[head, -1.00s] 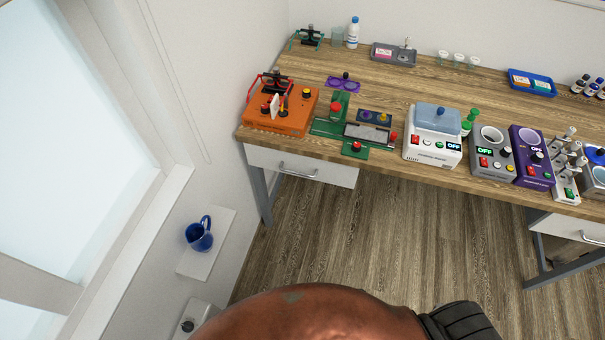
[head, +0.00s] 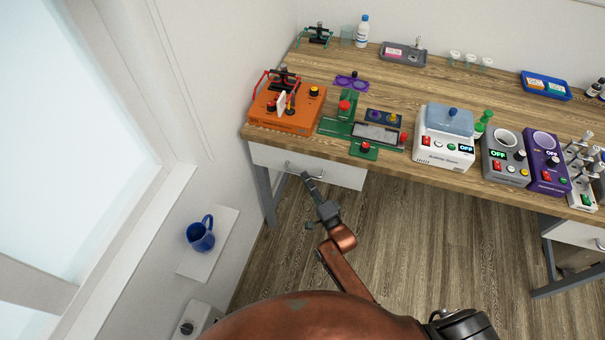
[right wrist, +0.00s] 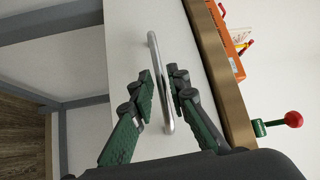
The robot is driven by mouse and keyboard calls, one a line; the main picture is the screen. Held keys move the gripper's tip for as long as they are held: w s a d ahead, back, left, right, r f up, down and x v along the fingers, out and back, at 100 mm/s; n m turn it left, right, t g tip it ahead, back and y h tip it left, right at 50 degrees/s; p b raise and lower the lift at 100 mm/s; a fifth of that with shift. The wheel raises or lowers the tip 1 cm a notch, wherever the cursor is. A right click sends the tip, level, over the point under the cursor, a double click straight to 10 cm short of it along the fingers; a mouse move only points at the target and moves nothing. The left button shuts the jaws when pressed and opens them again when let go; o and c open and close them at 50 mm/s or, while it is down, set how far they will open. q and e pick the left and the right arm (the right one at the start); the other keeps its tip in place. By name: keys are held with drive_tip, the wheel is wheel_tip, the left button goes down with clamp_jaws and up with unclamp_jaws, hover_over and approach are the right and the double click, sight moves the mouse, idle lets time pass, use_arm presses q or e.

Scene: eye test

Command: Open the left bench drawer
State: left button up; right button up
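The left bench drawer (head: 345,176) has a white front and looks shut under the left end of the bench. Its silver bar handle (right wrist: 154,55) runs between the two fingers of my right gripper (right wrist: 160,84) in the right wrist view. The fingers are apart, with a gap to the handle on at least one side; I cannot tell if either touches it. In the head view my right gripper (head: 309,180) is at the drawer's handle and hides part of it. My left gripper is not in view.
A grey bench leg (head: 266,195) stands left of the drawer. A blue jug (head: 201,236) sits on a wall shelf.

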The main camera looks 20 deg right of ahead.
drive_tip(key=shift+x, duration=1.7)
clamp_jaws()
drive_tip(key=shift+s+f, duration=0.1)
